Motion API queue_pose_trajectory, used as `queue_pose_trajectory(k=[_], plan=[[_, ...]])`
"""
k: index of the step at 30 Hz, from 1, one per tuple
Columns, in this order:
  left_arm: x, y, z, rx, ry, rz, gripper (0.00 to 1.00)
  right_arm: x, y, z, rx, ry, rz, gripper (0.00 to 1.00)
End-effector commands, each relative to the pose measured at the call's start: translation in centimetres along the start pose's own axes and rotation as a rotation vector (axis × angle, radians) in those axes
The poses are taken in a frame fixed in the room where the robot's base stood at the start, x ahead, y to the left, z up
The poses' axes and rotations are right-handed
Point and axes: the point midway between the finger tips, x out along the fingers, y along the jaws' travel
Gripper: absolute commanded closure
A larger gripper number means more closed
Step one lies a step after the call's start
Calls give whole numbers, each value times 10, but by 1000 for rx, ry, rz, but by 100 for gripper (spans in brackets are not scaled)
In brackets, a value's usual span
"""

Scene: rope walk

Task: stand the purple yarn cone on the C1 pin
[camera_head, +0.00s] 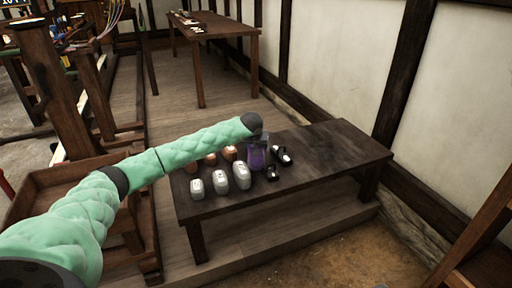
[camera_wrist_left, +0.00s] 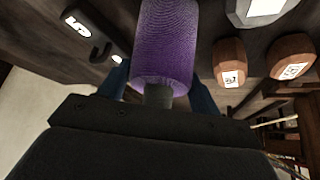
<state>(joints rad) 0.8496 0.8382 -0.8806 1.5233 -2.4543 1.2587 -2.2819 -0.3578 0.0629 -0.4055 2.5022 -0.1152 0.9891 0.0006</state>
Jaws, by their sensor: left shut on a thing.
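The purple yarn cone (camera_head: 256,159) is at the middle of the low dark bench (camera_head: 330,148), among labelled weights. My left gripper (camera_head: 260,140) is over its upper end. In the left wrist view the purple cone (camera_wrist_left: 165,42) sits between the two blue fingers of my left gripper (camera_wrist_left: 158,88), which is shut on its narrow dark end. Whether the cone touches the bench or hangs just above it, I cannot tell. I cannot make out the C1 pin in either view. My right gripper is not in view.
Grey weights (camera_head: 220,181) and orange-brown weights (camera_head: 230,152) stand left of the cone. Black hooked weights (camera_head: 284,156) are close on its right. The bench's right half is clear. A wooden frame with coloured strands (camera_head: 95,35) stands at upper left, a long table (camera_head: 225,30) behind.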

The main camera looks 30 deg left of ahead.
Motion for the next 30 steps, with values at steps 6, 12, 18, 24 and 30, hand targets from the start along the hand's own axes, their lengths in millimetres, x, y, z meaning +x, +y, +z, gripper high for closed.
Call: queue_pose_trajectory(k=[6, 12, 18, 24, 30], plan=[[0, 0, 0, 0, 1, 0, 78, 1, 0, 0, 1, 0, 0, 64], [3, 0, 1, 0, 1, -1, 28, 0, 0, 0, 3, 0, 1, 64], [3, 0, 2, 0, 0, -1, 15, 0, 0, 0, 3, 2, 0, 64], [0, 0, 0, 0, 0, 0, 15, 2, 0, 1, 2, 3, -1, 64], [-21, -1, -2, 2, 3, -1, 15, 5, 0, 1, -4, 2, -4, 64]])
